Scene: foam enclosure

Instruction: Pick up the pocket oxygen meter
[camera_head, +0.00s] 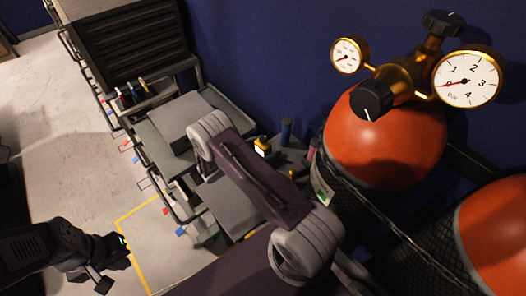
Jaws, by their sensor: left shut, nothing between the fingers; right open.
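A small yellow and dark device with a bright white face (261,148), which looks like the pocket oxygen meter, stands on the grey surface just behind my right arm's link. It is small and its lower part is partly hidden by that link. My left gripper (112,263) is at the lower left, over the floor, shut and empty, well apart from the device. My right arm crosses the middle of the view, and its gripper cannot be made out; it seems hidden behind the arm.
A grey cart (152,139) with a dark slatted panel stands left of centre. Two orange cylinders (385,135) are at the right, one with brass gauges (468,80). A dark blue bottle (286,131) stands near the device. The floor (60,130) at left is largely clear.

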